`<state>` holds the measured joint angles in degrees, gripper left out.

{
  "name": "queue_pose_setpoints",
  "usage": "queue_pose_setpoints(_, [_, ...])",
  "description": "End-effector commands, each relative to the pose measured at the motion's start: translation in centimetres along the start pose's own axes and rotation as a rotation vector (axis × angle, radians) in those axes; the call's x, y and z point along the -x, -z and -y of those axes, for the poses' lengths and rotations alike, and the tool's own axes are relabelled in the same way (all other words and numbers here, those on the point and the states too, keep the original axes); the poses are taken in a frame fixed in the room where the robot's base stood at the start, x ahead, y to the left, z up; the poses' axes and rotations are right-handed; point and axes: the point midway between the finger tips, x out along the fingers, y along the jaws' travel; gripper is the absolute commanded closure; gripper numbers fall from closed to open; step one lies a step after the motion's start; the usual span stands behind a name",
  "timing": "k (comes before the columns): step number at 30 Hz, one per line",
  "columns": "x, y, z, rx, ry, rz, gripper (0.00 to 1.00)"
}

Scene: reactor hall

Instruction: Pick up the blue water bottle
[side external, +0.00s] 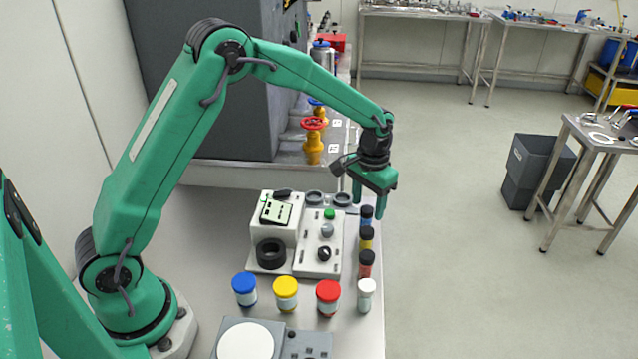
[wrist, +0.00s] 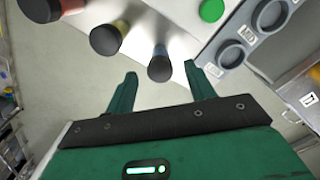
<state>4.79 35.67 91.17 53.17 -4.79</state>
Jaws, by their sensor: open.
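A small blue bottle (side external: 366,224) with a black cap stands upright at the far end of a row of black-capped bottles, near the bench's right edge. In the wrist view the blue bottle (wrist: 160,66) appears between and just past my fingertips, its cap toward me. My gripper (side external: 368,208) is open and empty, pointing down above and around the far end of that row; contact cannot be told. In the wrist view my gripper (wrist: 161,71) shows two spread green fingers. A taller metallic bottle (side external: 322,58) with a blue cap stands farther back.
Yellow (side external: 366,241) and red (side external: 365,268) bottles follow toward the front, then a white-capped vial (side external: 366,296). A grey-white control box (side external: 320,255) stands left of the row. Blue, yellow and red-capped jars (side external: 328,295) stand in front. Open floor lies to the right.

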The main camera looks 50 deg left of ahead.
Motion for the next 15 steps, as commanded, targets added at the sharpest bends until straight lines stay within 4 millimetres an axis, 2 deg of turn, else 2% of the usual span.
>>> queue_pose_setpoints(5, [-0.7, 0.0, 0.0, 0.0, 0.0, 0.002, 0.46])
queue_pose_setpoints(15, [-4.3, -0.1, 0.0, 0.0, 0.0, 0.002, 0.46])
